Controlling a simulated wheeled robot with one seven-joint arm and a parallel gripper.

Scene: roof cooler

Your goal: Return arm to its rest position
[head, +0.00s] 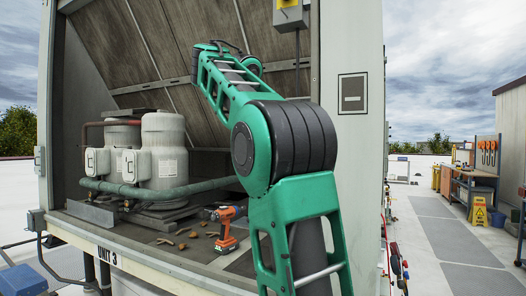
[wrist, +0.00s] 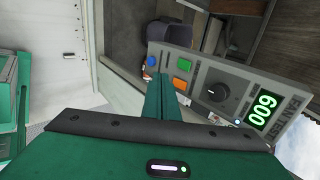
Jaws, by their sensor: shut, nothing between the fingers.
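My green arm rises from the bottom of the head view, bends at a large elbow, and reaches up and left in front of the cooler (head: 48,160). Its end is folded away behind the upper link, so the fingers do not show there. In the wrist view my gripper (wrist: 161,80) is shut and empty. Its fingertips overlap the edge of a grey control panel (wrist: 203,80) with blue, green and orange buttons, a black knob and a lit green number display. I cannot tell whether they touch it.
Inside the open cooler, compressors (head: 163,145) stand at the left. An orange drill (head: 228,228) stands on the deck near small loose pieces. A grey box (head: 291,14) hangs on the frame above. A workbench (head: 470,185) and yellow sign (head: 479,212) stand far right, beside clear walkway.

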